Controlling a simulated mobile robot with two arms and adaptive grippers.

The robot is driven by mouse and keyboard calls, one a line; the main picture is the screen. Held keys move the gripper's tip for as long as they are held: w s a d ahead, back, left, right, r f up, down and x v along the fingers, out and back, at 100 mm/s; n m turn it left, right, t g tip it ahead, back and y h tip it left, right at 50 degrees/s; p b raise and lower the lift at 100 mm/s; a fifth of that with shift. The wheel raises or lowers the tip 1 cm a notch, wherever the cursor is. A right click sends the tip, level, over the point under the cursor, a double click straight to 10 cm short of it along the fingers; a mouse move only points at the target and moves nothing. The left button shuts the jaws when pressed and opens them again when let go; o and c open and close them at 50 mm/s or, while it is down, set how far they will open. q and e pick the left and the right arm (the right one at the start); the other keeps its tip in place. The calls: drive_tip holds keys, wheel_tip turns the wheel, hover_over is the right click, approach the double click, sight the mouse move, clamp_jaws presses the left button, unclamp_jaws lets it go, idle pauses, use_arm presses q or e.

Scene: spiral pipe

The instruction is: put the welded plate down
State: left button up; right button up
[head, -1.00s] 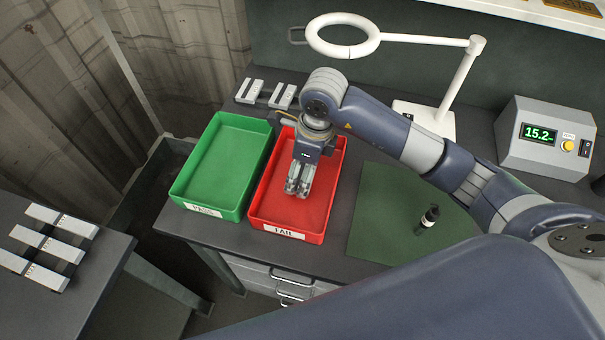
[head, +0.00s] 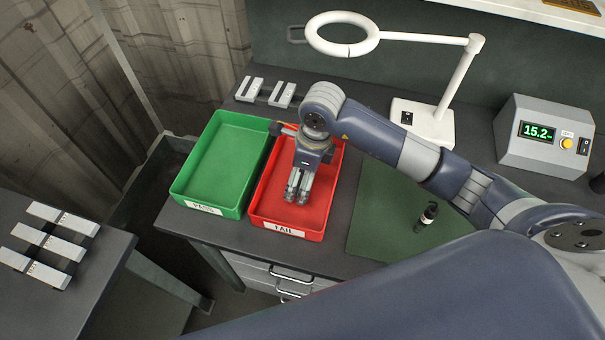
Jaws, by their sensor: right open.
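My right gripper (head: 298,188) points down over the front part of the red tray (head: 322,222) labelled FAIL. It is open, with its fingers close together in this view. I see no plate between the fingers, though the gripper and wrist hide part of the tray floor. The visible floor of the red tray is bare. The green tray (head: 222,162) beside it on the left, with a label that looks like PASS, is empty. My left gripper is not in view.
Pale blocks on dark strips lie on the left table (head: 98,272) and behind the trays (head: 282,95). A ring lamp (head: 437,125) and a display box (head: 545,140) stand behind.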

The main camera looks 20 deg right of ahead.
drive_tip(key=shift+r, duration=0.2)
wheel_tip(320, 180, up, 12)
drive_tip(key=s+d+b, duration=0.1)
drive_tip(key=b, duration=0.1)
drive_tip(key=shift+d+f, duration=0.15)
drive_tip(key=shift+d, duration=0.1)
idle(0.3)
